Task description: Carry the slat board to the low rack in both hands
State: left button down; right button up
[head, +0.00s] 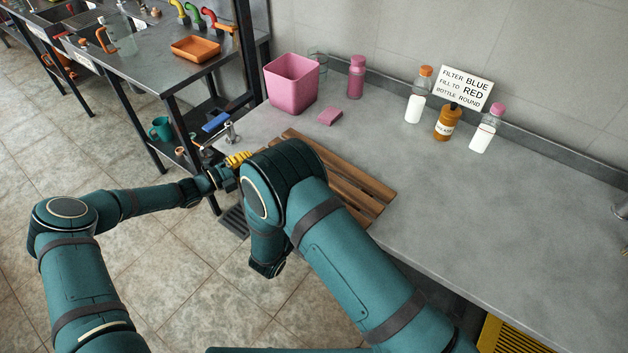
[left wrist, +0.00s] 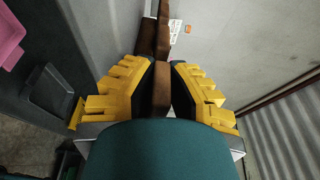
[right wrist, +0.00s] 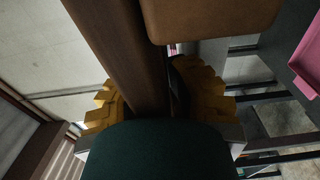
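The slat board (head: 362,190), made of brown wooden slats, lies on the grey counter near its left end and front edge. My left gripper (head: 236,162) is at the board's far left end; in the left wrist view its yellow fingers (left wrist: 162,85) close on a brown wooden part of the board (left wrist: 162,98). My right gripper is hidden behind my right arm in the head view. In the right wrist view its yellow fingers (right wrist: 165,90) stand close on both sides of a slat (right wrist: 115,45), which partly hides the left finger.
A pink bin (head: 292,84), a pink sponge (head: 330,116) and a pink bottle (head: 356,77) stand behind the board. Several bottles stand by a sign (head: 464,88) along the wall. A metal table with an orange tray (head: 196,49) stands far left.

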pick_arm(q)
jog(key=shift+r, duration=0.1)
pick_arm(e)
jog(key=shift+r, duration=0.2)
grip_shut()
